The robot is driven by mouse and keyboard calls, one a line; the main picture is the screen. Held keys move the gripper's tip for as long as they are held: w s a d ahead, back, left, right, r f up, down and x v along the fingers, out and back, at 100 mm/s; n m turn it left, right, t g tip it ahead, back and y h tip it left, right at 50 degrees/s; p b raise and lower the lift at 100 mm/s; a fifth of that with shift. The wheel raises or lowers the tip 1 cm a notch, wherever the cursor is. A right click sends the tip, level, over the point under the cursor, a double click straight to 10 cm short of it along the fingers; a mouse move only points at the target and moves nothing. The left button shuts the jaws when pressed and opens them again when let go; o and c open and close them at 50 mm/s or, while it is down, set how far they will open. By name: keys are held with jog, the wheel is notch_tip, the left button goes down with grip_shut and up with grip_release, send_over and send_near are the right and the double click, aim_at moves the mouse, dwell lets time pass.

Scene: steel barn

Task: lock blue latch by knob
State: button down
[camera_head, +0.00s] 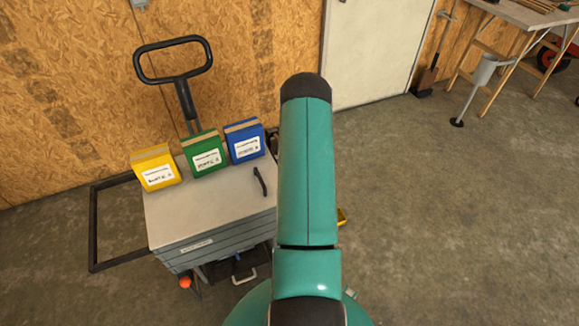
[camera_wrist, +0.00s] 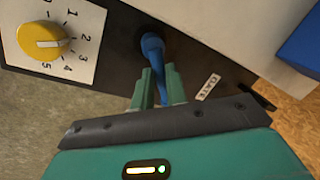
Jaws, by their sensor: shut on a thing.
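The blue latch (camera_wrist: 153,46) shows in the wrist view as a curved blue handle coming out of a dark rail. Its lower part runs between the two green fingers of my gripper (camera_wrist: 159,76). The fingers are closed on it near its knob end, and they hide part of it. A label reading "GATE" (camera_wrist: 208,87) sits on the dark rail to its right. In the head view my arm covers the latch and the gripper.
A yellow dial (camera_wrist: 41,41) on a numbered white plate is left of the latch. In the head view a cart (camera_head: 205,219) carries yellow (camera_head: 155,168), green (camera_head: 204,153) and blue (camera_head: 244,141) boxes. A red ball (camera_head: 185,282) is at its lower front.

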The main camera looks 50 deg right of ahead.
jog(key=m, duration=0.1)
jog(key=s+m, duration=0.1)
jog(key=m, duration=0.1)
jog(key=shift+a+m+h, duration=0.15)
jog(key=shift+m+h, duration=0.15)
jog(key=shift+h, duration=0.1)
jog(key=shift+s+a+m+h, duration=0.15)
jog(key=shift+s+m, duration=0.1)
jog(key=shift+m, duration=0.75)
jog(key=shift+s+a+m+h, duration=0.1)
jog(key=shift+s+m+h, duration=0.1)
jog(key=shift+m, duration=0.8)
jog(key=c, duration=1.7)
grip_release()
jog(key=shift+r, duration=0.1)
jog(key=v, duration=1.3)
jog(key=shift+r, duration=0.35)
jog(key=shift+w+a, duration=0.1)
jog(key=shift+a, duration=0.05)
